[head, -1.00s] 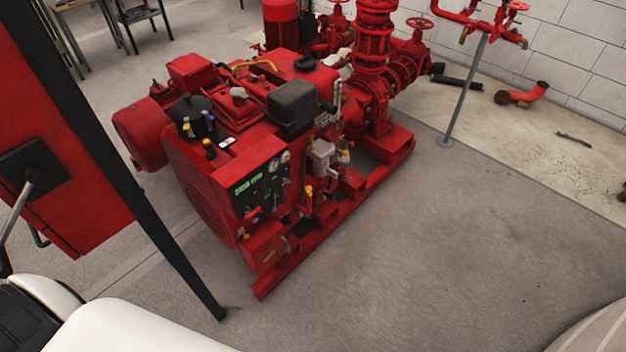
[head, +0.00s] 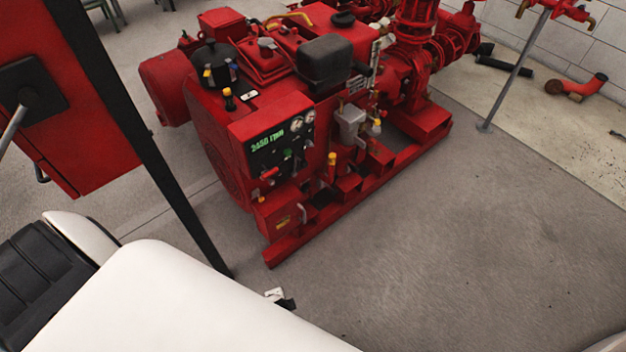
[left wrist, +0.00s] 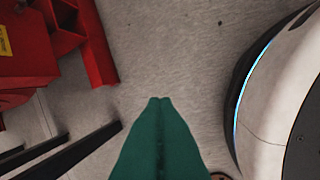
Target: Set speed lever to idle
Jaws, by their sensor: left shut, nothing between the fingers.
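The red fire pumpset (head: 345,130) stands on the floor in the middle of the head view. Its black control panel (head: 284,140) shows a green readout that looks like 2450 rpm, with round gauges beside it. A red-handled lever (head: 268,174) sticks out at the panel's lower left, and a yellow-tipped lever (head: 331,160) stands to its right. I cannot tell for certain which is the speed lever. My left gripper (left wrist: 160,100) shows green fingers, shut and empty, over bare floor, apart from the red frame (left wrist: 72,35). My right gripper is not in view.
A red cabinet (head: 70,110) on a black post (head: 165,180) stands close at the left, beside my left arm. A grey pole (head: 515,70) carries red valves at the upper right. The floor (head: 450,260) right of the pumpset is clear.

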